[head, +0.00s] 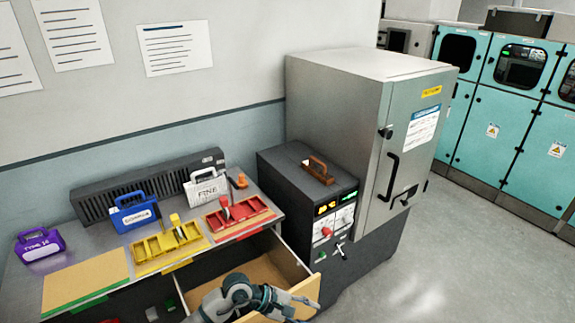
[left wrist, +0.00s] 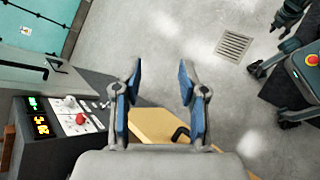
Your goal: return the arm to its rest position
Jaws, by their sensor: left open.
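My left arm comes in at the bottom of the head view, with its left gripper (head: 290,303) over the front of an open drawer (head: 258,272). In the left wrist view the two blue-padded fingers of the left gripper (left wrist: 160,82) stand wide apart with nothing between them. The drawer's tan front with a dark handle (left wrist: 181,133) shows just beyond the fingers there. Whether the gripper touches the drawer cannot be told. My right gripper is in neither view.
A dark control box (head: 330,214) stands right of the drawer, beside a grey cabinet (head: 336,98). The bench holds a yellow tray (head: 146,266), a red tray (head: 240,227) and several cases. Open floor (head: 440,270) lies to the right.

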